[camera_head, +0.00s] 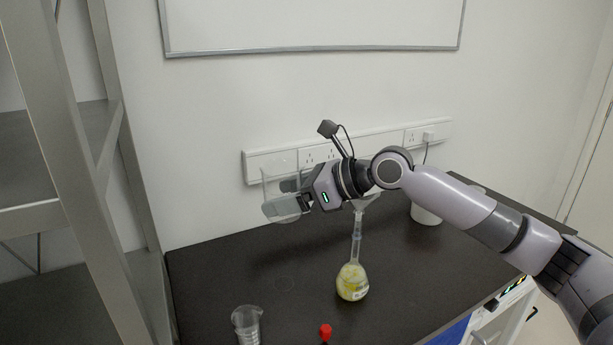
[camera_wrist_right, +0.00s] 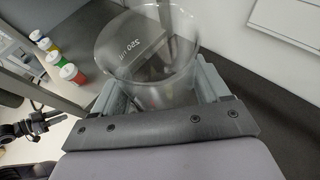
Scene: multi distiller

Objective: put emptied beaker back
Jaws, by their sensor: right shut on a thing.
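My right gripper (camera_head: 290,196) is shut on a clear glass beaker (camera_head: 283,208) and holds it above the dark table near the back wall. The beaker looks upright and empty. In the right wrist view the beaker (camera_wrist_right: 150,55) sits between the fingers, with white markings on its side. A long-necked flask (camera_head: 352,281) with yellowish contents stands on the table below and right of the gripper, with a funnel at its top, partly behind my arm.
A smaller graduated beaker (camera_head: 246,325) and a red-capped item (camera_head: 325,332) are at the table's front. A white container (camera_head: 425,214) stands at the back right. A metal shelf (camera_head: 85,150) rises on the left. The table's left middle (camera_head: 235,275) is clear.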

